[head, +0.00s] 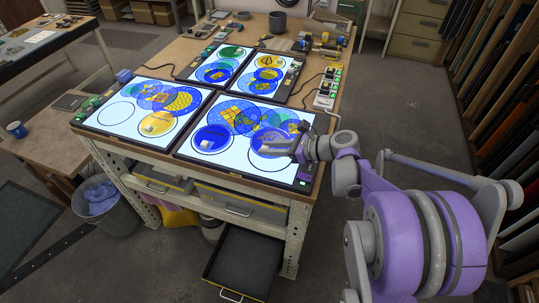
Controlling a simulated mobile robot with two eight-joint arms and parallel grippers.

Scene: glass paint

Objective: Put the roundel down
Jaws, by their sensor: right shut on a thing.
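My right gripper (297,152) is at the right edge of the front right light panel (230,170). It is shut on a roundel (270,141), a pale grey-blue glass disc that lies low over the panel, partly above a dark ring outline. I cannot tell whether the disc touches the panel. A dark blue roundel (211,140) with a pale knob lies at the left of this panel. Patterned blue and yellow discs (238,114) overlap behind it. My left gripper is not in view.
The front left light panel (95,124) holds overlapping discs and an empty ring outline. Two more lit panels stand behind. A power strip (326,92) and tools are at the bench's right back. An open drawer (243,262) juts out below the bench front.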

